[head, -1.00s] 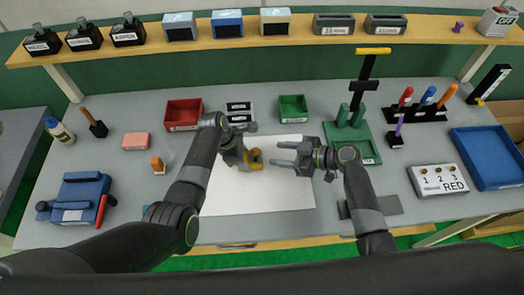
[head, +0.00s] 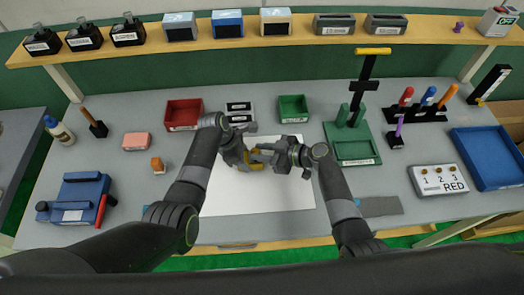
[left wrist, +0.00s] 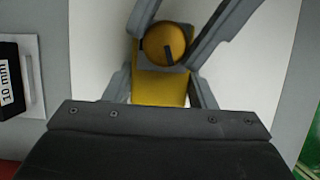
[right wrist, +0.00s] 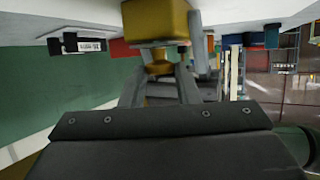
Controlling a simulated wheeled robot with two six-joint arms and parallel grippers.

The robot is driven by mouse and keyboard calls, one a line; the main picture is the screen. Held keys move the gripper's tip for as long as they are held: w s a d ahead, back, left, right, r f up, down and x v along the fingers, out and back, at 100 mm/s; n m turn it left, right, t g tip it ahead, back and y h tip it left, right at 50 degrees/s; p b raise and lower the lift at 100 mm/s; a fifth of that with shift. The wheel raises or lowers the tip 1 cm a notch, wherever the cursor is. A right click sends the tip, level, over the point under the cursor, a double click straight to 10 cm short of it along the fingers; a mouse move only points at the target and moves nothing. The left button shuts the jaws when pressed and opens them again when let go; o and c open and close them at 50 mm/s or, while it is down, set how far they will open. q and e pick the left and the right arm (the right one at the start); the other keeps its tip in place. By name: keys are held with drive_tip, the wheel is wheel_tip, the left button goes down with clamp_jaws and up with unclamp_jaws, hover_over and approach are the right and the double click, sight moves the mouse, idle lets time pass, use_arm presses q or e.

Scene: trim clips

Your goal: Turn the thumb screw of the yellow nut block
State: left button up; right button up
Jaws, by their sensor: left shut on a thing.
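The yellow nut block (head: 254,168) is held over the white sheet by my left gripper (head: 244,160), which is shut on it. In the left wrist view the block (left wrist: 160,88) sits between the left fingers, and its round thumb screw (left wrist: 160,42) with a dark mark faces the camera. My right gripper (head: 270,152) has come in from the right. Its open fingers lie on either side of the thumb screw, close to it. In the right wrist view the screw (right wrist: 158,68) is between the fingers, below the block (right wrist: 155,22).
A white sheet (head: 290,195) lies under both grippers. A red bin (head: 183,126) and a green bin (head: 293,118) stand behind. A green press stand (head: 355,162) and a numbered box (head: 438,190) are to the right. A blue device (head: 80,190) is at left.

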drive_tip(key=c, duration=0.4)
drive_tip(key=shift+s+a+f+m+t+h, duration=0.1)
drive_tip(key=shift+s+m+t+h, duration=0.15)
drive_tip(key=shift+m+t+h, duration=0.35)
drive_tip(key=shift+s+a+m+t+h, duration=0.1)
drive_tip(key=shift+m+t+h, duration=0.5)
drive_tip(key=shift+m+t, duration=0.25)
drive_tip(key=shift+s+a+m+t+h, duration=0.1)
drive_tip(key=shift+m+t+h, duration=0.55)
drive_tip(key=shift+m, duration=0.3)
drive_tip(key=o, duration=1)
drive_tip(key=shift+c, duration=0.2)
drive_tip(key=v, duration=1.2)
drive_tip(key=shift+d, duration=0.15)
